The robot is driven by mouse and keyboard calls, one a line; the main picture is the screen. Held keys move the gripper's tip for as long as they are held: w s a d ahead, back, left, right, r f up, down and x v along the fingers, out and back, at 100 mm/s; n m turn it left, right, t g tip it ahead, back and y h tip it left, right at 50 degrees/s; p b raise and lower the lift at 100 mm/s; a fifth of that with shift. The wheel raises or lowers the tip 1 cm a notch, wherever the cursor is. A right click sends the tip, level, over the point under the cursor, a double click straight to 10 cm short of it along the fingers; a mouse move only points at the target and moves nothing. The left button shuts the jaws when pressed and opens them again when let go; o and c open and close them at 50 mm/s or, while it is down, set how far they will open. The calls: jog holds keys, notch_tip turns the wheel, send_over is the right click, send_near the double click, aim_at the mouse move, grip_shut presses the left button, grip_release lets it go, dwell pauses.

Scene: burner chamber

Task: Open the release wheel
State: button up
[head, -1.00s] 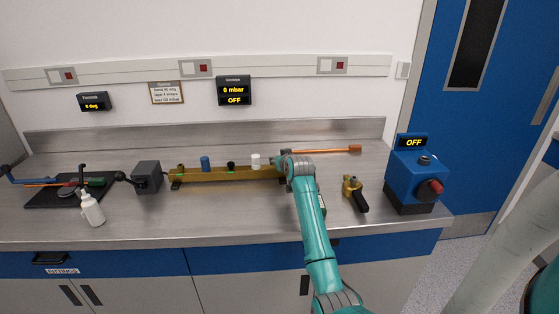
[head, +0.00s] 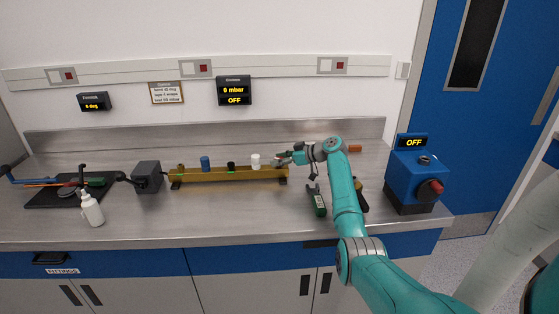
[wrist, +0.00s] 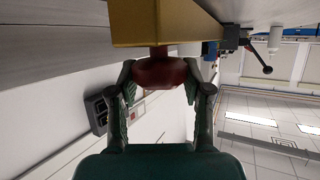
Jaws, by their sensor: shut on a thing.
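The release wheel is most likely the dark red round knob (wrist: 160,72) on the end of the brass-coloured bar (wrist: 165,22) in the wrist view. My gripper (wrist: 161,82) has one finger on each side of this knob and is shut on it. In the head view the bar (head: 215,175) lies along the bench, and my gripper (head: 284,160) is at its right end. The knob is too small and too covered there to make out.
On the bench (head: 250,215) a green-and-black tool (head: 317,201) lies below my arm. A blue box with a red knob (head: 415,178) stands at the right, its display (head: 412,142) reading OFF. The gauge display (head: 234,91) reads 0 mbar, OFF. A white bottle (head: 91,209) stands left.

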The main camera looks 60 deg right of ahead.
jog(key=shift+n+g+y, duration=0.5)
jog(key=shift+n+y, duration=0.6)
jog(key=shift+y, duration=0.1)
jog(key=shift+n+g+y, duration=0.4)
jog(key=shift+n+y, duration=0.2)
jog(key=shift+y, duration=0.2)
jog(key=o, duration=1.2)
jog(key=shift+f, duration=0.1)
jog(key=shift+s, duration=0.1)
jog(key=shift+v, duration=3.7)
